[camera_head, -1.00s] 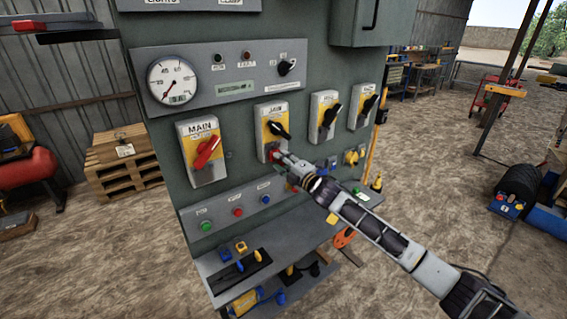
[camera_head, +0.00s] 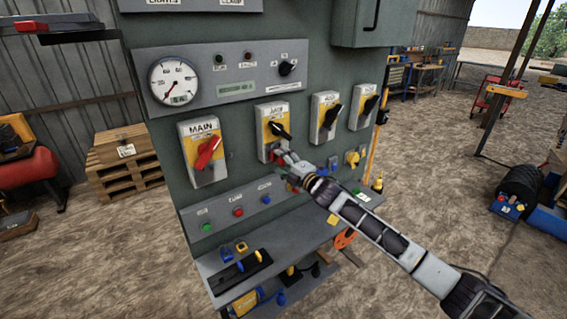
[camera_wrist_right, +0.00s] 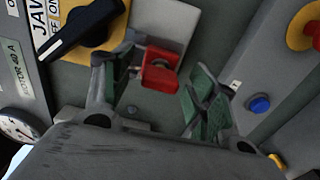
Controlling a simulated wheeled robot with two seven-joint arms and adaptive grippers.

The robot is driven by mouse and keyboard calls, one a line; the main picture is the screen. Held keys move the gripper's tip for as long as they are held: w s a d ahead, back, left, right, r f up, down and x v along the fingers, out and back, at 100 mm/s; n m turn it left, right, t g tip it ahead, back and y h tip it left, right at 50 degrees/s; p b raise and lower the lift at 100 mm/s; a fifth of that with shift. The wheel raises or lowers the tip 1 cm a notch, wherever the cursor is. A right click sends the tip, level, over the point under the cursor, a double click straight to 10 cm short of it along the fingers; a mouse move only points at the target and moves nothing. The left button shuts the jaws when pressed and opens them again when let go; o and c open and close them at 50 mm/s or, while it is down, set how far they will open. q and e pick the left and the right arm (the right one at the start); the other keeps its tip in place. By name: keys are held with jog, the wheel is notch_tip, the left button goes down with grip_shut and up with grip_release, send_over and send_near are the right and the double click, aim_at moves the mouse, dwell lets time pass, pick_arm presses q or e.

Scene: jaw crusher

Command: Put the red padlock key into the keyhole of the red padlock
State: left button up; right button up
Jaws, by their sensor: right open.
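The red padlock (camera_wrist_right: 160,76) hangs below the black JAW switch handle (camera_wrist_right: 82,28) on the grey panel. In the head view the padlock (camera_head: 277,156) shows small at the tip of my right gripper (camera_head: 287,162). In the right wrist view my right gripper (camera_wrist_right: 163,92) is open. The padlock shows between its green-padded fingers, closer to the left one; I cannot tell whether that finger touches it. I cannot make out a separate red key or the keyhole; a red piece shows at the top of the padlock.
The MAIN switch (camera_head: 205,152) with its red handle is left of the JAW switch (camera_head: 278,130). Push buttons (camera_head: 238,211) line the panel below. A shelf (camera_head: 225,280) underneath holds small blue and yellow items. A blue button (camera_wrist_right: 259,103) is right of my fingers.

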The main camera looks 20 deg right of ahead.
jog(key=shift+s, duration=0.15)
jog(key=v, duration=0.8)
jog(key=shift+s+d+p, duration=0.2)
jog(key=shift+s+p, duration=0.1)
jog(key=shift+p, duration=0.1)
dwell(1.3)
jog(key=shift+m, duration=0.4)
